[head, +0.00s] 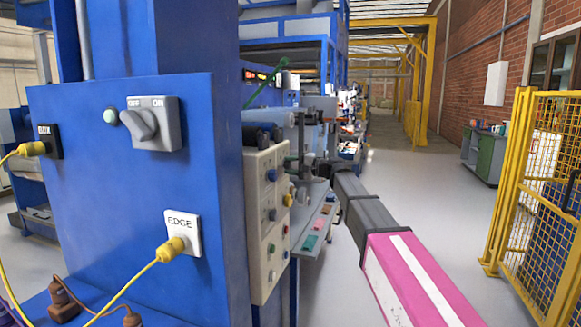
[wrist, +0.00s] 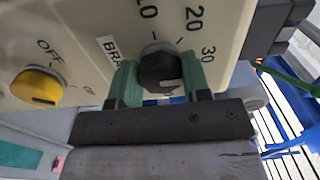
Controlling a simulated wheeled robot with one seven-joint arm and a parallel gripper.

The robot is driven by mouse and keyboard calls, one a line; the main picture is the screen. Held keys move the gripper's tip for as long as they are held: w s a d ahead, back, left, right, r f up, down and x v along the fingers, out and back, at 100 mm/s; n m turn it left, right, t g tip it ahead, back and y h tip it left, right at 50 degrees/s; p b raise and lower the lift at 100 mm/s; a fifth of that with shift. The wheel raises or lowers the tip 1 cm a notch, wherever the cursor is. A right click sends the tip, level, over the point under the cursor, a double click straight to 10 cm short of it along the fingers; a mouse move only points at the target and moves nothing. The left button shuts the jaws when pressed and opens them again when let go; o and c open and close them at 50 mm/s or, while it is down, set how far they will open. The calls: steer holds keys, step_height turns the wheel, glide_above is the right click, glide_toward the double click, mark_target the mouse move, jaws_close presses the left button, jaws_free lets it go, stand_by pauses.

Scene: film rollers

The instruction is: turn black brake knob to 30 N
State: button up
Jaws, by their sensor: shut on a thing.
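The black brake knob (wrist: 161,71) sits on a cream control panel (wrist: 100,22) in the wrist view. My gripper (wrist: 162,80) has a green fingertip on each side of the knob and is shut on it. A pale mark shows on the knob's lower right face. The printed scale shows 20 above right and 30 at right; a number at upper left is partly cut off. The left finger partly covers a label starting "BRA". In the head view, the cream panel (head: 265,220) is seen from the side, and the black knob cannot be made out.
A yellow knob (wrist: 37,87) marked OFF and ON is left of my gripper. In the head view, a blue cabinet (head: 140,200) with a grey switch (head: 152,124) stands at left. A yellow mesh fence (head: 540,185) stands at right, with open floor before it.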

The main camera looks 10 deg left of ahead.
stand_by(0.3)
steer(key=o, duration=0.9)
steer(key=d, duration=1.1)
steer(key=shift+s, duration=0.4)
